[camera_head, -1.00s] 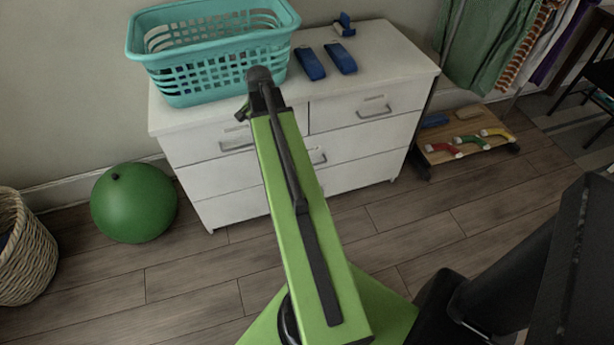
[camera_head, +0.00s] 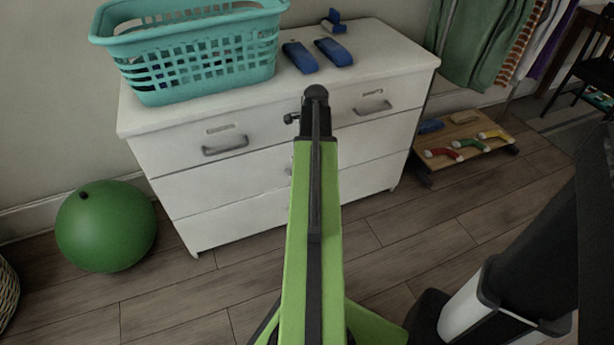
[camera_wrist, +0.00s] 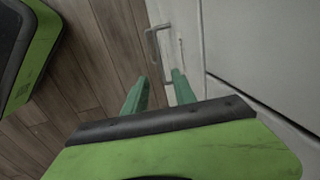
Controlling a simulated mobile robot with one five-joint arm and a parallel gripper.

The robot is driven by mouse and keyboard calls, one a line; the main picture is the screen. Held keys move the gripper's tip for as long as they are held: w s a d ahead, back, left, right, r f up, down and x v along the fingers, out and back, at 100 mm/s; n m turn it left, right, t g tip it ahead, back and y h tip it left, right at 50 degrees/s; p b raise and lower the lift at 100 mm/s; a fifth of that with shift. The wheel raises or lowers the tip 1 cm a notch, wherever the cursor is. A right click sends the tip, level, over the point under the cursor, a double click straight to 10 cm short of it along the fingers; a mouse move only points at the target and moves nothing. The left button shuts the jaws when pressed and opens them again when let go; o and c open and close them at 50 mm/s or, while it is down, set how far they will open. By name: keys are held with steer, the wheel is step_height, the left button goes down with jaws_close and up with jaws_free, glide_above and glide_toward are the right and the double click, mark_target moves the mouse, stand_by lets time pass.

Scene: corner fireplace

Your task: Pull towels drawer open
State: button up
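A white dresser (camera_head: 225,195) stands against the wall. Its top row has a left drawer (camera_head: 250,141) and a right drawer (camera_head: 400,97), each with a grey handle and a small label too blurred to read, so I cannot tell which is the towels drawer. Both look shut. My gripper (camera_wrist: 158,85) is open and empty in the wrist view, its two green fingers apart. A grey bar handle (camera_wrist: 153,45) on a white front lies just beyond the fingertips; I cannot tell which drawer it belongs to. In the head view my arm hides the fingers and part of the dresser's middle.
A teal laundry basket (camera_head: 190,50) and blue objects (camera_head: 300,57) stand on the dresser top. A green ball (camera_head: 105,225) is on the floor at left. A low wooden rack (camera_head: 465,150) stands at right, below hanging clothes (camera_head: 485,45). The floor before the dresser is clear.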

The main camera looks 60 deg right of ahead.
steer(key=f+b, duration=0.3)
steer(key=f, duration=0.1)
steer(key=w+d+f+b, duration=0.1)
steer(key=f+b, duration=0.6)
steer(key=f, duration=0.1)
steer(key=shift+w+d+f+b, duration=0.2)
steer(key=shift+w+b, duration=0.1)
steer(key=shift+w, duration=0.1)
steer(key=shift+r, duration=0.1)
steer(key=shift+c, duration=0.2)
jaws_close()
steer(key=shift+w+r, duration=0.1)
